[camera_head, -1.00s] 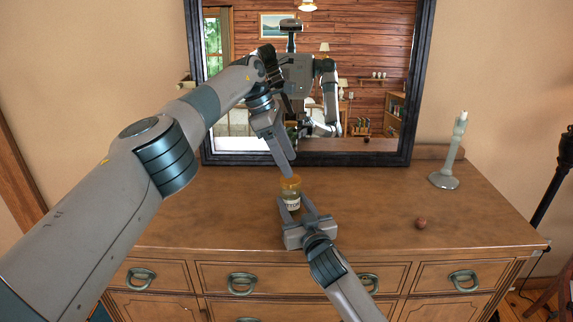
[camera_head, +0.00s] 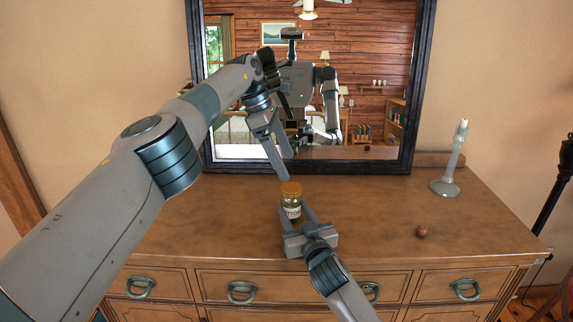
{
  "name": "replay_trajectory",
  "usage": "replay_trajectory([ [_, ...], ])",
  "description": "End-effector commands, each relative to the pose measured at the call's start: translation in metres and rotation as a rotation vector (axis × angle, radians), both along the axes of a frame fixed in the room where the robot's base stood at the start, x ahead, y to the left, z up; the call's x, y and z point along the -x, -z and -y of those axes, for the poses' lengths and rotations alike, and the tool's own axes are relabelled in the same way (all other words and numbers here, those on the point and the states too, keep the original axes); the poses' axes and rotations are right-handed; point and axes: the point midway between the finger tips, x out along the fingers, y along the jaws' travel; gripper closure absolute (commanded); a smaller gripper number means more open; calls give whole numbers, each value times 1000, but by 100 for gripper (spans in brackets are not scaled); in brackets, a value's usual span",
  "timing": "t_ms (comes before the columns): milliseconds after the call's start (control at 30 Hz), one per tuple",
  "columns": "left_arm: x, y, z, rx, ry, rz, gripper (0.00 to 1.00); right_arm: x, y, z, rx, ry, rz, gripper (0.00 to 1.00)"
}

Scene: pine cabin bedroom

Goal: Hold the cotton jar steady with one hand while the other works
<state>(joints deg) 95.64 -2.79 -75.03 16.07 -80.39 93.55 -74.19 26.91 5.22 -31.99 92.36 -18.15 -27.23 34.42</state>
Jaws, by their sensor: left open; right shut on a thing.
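The cotton jar (camera_head: 291,208) is a small glass jar with an amber-orange lid (camera_head: 290,189) and a pale label, upright on the wooden dresser top (camera_head: 200,215). My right gripper (camera_head: 297,214) reaches in from the front and is shut on the jar's body, a finger on each side. My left gripper (camera_head: 284,168) points down from above, open and empty, with its fingertips a little above and behind the lid. The lid sits on the jar.
A dark-framed mirror (camera_head: 196,90) stands at the back and reflects my body and the room. A pale green candlestick (camera_head: 450,165) stands at the back right. A small reddish-brown ball (camera_head: 421,232) lies right of the jar. The dresser top left of the jar is clear.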

Motion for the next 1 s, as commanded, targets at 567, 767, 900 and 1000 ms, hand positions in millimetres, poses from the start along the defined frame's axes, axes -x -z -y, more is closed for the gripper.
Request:
replay_trajectory([
  [567,-8,-5,-93,1,-4,-2,16,0,0,0,0,0,-1,100],
  [767,-10,-5,-115,1,-2,0,16,0,0,0,0,0,-1,100],
  [900,-11,-5,-121,0,-1,0,16,0,0,0,0,0,-1,100],
  [1000,-11,-5,-122,0,0,0,16,0,0,0,0,0,-1,100],
])
